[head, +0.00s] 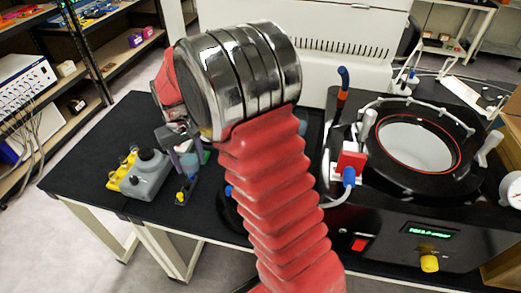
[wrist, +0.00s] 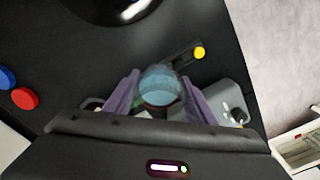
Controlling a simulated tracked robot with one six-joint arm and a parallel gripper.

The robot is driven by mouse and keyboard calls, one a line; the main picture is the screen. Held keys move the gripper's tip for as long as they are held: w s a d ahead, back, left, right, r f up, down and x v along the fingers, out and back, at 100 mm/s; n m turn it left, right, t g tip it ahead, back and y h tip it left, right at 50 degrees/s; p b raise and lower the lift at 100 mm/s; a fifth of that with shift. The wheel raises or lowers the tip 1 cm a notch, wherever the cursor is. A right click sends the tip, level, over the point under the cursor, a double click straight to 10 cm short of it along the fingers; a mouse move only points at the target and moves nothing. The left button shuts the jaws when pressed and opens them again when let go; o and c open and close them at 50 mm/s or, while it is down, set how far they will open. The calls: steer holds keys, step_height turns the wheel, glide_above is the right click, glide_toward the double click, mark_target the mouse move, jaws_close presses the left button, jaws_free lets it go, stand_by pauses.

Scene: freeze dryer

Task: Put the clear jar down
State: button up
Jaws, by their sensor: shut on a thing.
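The clear jar (wrist: 160,84) shows in the wrist view as a round, bluish see-through shape between the two purple fingers of my gripper (wrist: 160,77). The fingers are shut on it from both sides. In the head view my gripper (head: 187,158) points down over the left part of the black table (head: 85,165), just right of a grey device. The jar is mostly hidden there by the arm and fingers. I cannot tell whether its bottom touches the table.
The grey device (head: 147,175) with a dark knob and yellow parts stands left of the gripper. A small dark stand with a yellow knob (head: 181,196) is close by. The black freeze dryer (head: 385,215) fills the right. The table's left front is clear.

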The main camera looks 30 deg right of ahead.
steer(key=d+r+m, duration=0.1)
steer(key=d+m, duration=0.7)
steer(key=d, duration=0.6)
steer(key=d+r+m, duration=0.2)
steer(key=d+m, duration=0.6)
steer(key=d, duration=0.5)
steer(key=shift+d+r+m, duration=0.25)
steer(key=shift+d+m, duration=0.05)
steer(key=shift+d, duration=0.05)
steer(key=shift+f, duration=3.15)
steer(key=shift+f, duration=1.85)
steer(key=shift+f, duration=0.1)
